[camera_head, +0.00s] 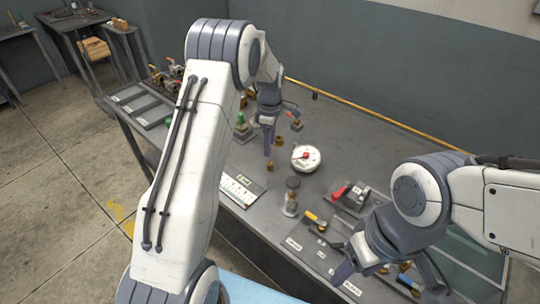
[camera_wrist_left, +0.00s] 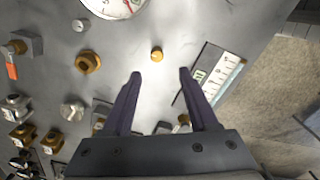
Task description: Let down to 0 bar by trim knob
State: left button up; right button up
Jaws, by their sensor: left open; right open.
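A round white gauge (camera_head: 306,157) with a red mark sits on the grey bench; its reading is too small to tell. Part of its dial (camera_wrist_left: 114,6) shows at the top of the left wrist view. A small brass knob (camera_wrist_left: 156,54) lies just beyond and between my left fingertips, not touched. I cannot tell whether it is the trim knob. My left gripper (camera_wrist_left: 160,75) is open and empty, pointing down at the bench; in the head view it (camera_head: 268,150) is left of the gauge. My right gripper (camera_head: 388,276) is open over the bench's front right.
A larger brass fitting (camera_wrist_left: 88,62) and several valve fittings stand left of the knob in the wrist view. A white scaled card (camera_head: 240,187) lies at the bench's front edge. A glass-and-metal piece (camera_head: 291,196) stands before the gauge.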

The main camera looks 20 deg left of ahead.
pick_arm(q)
jog(key=shift+r, duration=0.6)
